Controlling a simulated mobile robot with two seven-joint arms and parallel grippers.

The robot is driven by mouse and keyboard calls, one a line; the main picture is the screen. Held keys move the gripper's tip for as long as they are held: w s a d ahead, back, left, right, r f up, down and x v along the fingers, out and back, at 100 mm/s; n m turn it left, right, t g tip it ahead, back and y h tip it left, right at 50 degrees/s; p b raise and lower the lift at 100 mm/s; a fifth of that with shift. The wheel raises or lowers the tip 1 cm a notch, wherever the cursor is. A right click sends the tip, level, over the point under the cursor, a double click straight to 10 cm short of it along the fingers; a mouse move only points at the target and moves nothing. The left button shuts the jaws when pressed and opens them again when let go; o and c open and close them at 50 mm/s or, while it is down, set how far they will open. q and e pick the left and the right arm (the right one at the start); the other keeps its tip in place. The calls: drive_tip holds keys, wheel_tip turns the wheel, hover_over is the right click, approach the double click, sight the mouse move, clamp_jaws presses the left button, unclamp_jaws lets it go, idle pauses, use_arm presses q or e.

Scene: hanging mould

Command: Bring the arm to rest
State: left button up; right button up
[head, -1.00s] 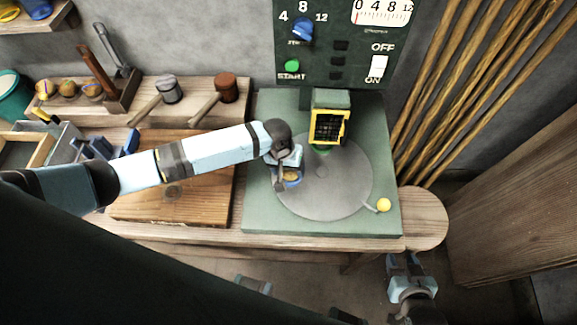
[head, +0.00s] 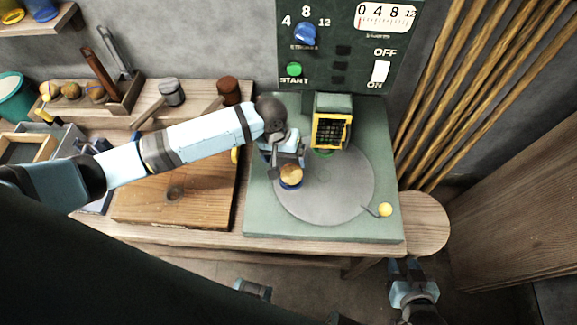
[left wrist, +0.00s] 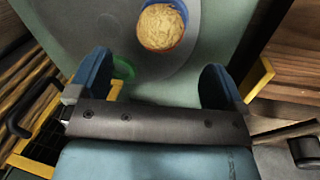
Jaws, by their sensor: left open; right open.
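My left gripper (head: 285,160) is open and empty; its two blue fingers (left wrist: 153,80) stand apart in the left wrist view. It is over the left part of the round grey plate (head: 335,195). A small blue cup with a tan, crumbly top (head: 291,172) stands on that plate, just beyond the fingertips and apart from them; it also shows in the left wrist view (left wrist: 161,27). My right gripper (head: 414,292) is open, low at the bottom right, in front of the bench; its fingers are small in view.
A yellow-framed dark box (head: 331,130) stands behind the plate, close to my left gripper. A yellow-knobbed lever (head: 384,209) is at the plate's right edge. A wooden board (head: 180,200) lies under my left arm. Mallets (head: 171,92) and a control panel (head: 345,50) are behind.

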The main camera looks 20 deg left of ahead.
use_arm(q)
drive_tip(key=r, duration=0.2)
drive_tip(key=a+r, duration=0.1)
drive_tip(key=r, duration=0.2)
drive_tip(key=shift+r, duration=0.3)
drive_tip(key=s+d+f+m+t+h+p, duration=0.25)
drive_tip(key=s+d+f+t+h, duration=0.2)
drive_tip(key=s, duration=0.25)
drive_tip(key=s+a+f+m+t+y+p, duration=0.1)
drive_tip(key=s+a+t+y, duration=0.2)
drive_tip(key=s+a+t, duration=0.3)
drive_tip(key=s+a, duration=0.1)
drive_tip(key=s, duration=0.3)
drive_tip(key=shift+f+p, duration=0.3)
drive_tip(key=shift+p, duration=0.1)
drive_tip(key=shift+m+y, duration=0.25)
